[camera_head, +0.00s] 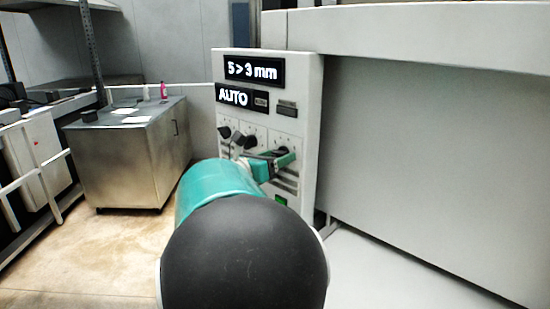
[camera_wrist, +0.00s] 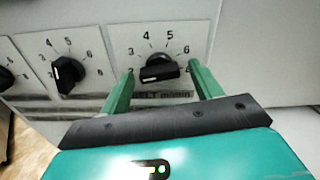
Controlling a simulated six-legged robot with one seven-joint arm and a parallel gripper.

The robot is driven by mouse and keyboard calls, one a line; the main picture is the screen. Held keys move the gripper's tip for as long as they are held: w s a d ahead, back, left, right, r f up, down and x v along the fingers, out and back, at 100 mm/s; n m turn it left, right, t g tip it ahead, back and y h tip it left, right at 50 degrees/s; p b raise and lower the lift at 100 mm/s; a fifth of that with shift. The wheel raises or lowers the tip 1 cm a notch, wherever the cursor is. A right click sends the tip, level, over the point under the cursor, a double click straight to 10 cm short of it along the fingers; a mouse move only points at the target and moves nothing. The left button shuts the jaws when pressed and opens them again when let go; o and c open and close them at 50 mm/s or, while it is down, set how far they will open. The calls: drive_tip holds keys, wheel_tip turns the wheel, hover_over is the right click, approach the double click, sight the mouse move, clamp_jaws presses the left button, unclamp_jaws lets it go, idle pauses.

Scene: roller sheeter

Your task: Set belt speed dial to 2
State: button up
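The belt speed dial (camera_wrist: 158,68) is a black knob on a white plate with numbers around it, including 3, 4, 5 and 6. Its label below is partly hidden and seems to end in "m/min". The knob's bar lies nearly level, with a pale mark towards its left end, at the low-number side. My gripper (camera_wrist: 162,69) is open, with one green finger on each side of the knob. I cannot tell whether either finger touches it. In the head view, my gripper (camera_head: 273,159) is at the rightmost dial on the panel, largely covering that dial.
Two more black dials, a middle one (camera_wrist: 67,72) and a left one (camera_wrist: 5,78), sit close by. The control panel (camera_head: 311,110) shows "5 > 3 mm" and "AUTO", with a green button (camera_head: 281,200) low down. A metal cabinet (camera_head: 120,165) stands left.

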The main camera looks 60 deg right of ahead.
drive_tip(key=v, duration=1.3)
drive_tip(key=shift+a, duration=0.3)
drive_tip(key=shift+w+r, duration=0.1)
idle(0.4)
